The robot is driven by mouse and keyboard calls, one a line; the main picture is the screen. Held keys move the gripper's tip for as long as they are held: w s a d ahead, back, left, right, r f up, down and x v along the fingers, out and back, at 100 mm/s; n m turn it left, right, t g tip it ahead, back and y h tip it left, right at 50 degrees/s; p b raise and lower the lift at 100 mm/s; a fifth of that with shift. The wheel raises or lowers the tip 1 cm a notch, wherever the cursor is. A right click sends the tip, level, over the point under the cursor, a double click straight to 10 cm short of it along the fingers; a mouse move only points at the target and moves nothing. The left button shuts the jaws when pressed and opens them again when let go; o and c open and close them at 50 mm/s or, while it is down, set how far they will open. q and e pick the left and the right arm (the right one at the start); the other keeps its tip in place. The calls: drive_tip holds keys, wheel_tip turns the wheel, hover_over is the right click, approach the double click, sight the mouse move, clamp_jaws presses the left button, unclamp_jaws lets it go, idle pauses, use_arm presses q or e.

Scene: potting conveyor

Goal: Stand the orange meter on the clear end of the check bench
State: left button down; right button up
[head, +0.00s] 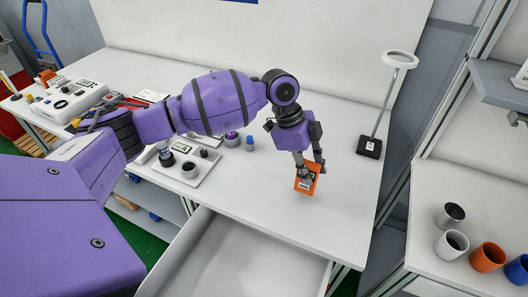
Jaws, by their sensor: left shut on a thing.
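The orange meter (313,187) is a small orange block with a white label area, near the front right part of the white check bench (350,200). My left gripper (309,169) points down and is shut on the meter's upper part, with its fingers covering some of it. The meter looks roughly upright and slightly tilted in the picture. I cannot tell whether its bottom touches the bench top. The bench surface around it is bare. My right gripper is out of view.
A lamp with a ring head (400,59) and black base (369,147) stands at the bench's right end. A tray (205,172) with small parts lies left of the meter. An open drawer (235,262) juts out in front. Cups, including an orange cup (487,257), stand on another table.

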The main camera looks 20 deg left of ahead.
use_arm(q)
drive_tip(key=shift+f, duration=1.1)
drive_tip(key=shift+f, duration=0.2)
drive_tip(key=c, duration=1.5)
unclamp_jaws()
drive_tip(key=v, duration=1.2)
drive_tip(key=shift+r, duration=0.2)
